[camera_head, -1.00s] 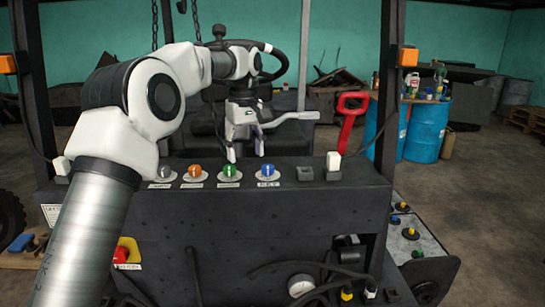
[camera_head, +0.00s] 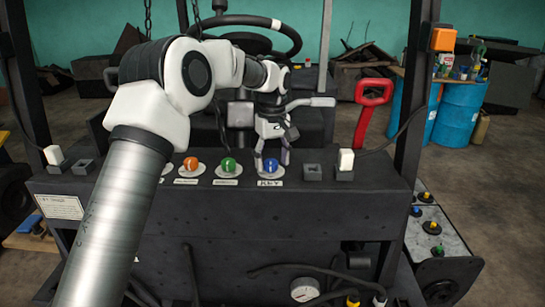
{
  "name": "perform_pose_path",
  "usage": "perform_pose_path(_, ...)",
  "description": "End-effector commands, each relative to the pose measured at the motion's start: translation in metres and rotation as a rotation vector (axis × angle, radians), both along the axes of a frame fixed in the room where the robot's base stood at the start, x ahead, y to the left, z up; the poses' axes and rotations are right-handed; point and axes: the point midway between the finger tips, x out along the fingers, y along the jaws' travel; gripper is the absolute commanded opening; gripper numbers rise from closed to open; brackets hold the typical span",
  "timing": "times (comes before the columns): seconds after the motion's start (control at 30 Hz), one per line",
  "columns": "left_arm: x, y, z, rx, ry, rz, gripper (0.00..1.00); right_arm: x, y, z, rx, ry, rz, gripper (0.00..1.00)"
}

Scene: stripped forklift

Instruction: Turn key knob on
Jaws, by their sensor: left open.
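The key knob (camera_head: 270,166) is blue, on a round white plate on top of the dark console, with a label reading KEY in front of it. My left gripper (camera_head: 271,161) is open and points down at it. One finger shows at the left of the knob and the other at its right and a little behind. I cannot tell whether either finger touches the knob. My right gripper is out of view.
A green knob (camera_head: 229,165) and an orange knob (camera_head: 191,163) sit left of the key knob. A white switch (camera_head: 346,160) stands at the right. The steering wheel (camera_head: 252,38) is behind my arm, and a red lever (camera_head: 370,110) rises behind the console.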

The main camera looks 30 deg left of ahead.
Motion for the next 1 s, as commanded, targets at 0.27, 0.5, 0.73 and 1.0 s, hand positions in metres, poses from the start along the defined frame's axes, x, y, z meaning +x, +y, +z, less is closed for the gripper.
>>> perform_pose_path(0.27, -0.0002, -0.0001, 0.0009, 0.000, 0.000, 0.000, 0.04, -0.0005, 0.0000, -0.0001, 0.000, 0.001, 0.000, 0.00)
perform_pose_path(0.5, -0.0001, 0.0000, 0.0008, 0.000, 0.000, -0.003, 0.04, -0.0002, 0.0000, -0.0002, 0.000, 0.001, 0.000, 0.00)
perform_pose_path(0.73, -0.0001, 0.0000, 0.0006, 0.000, 0.000, -0.052, 0.04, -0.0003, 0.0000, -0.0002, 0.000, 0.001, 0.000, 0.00)
perform_pose_path(1.0, -0.0002, 0.0000, 0.0004, -0.002, 0.000, -0.214, 0.04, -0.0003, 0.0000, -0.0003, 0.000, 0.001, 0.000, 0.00)
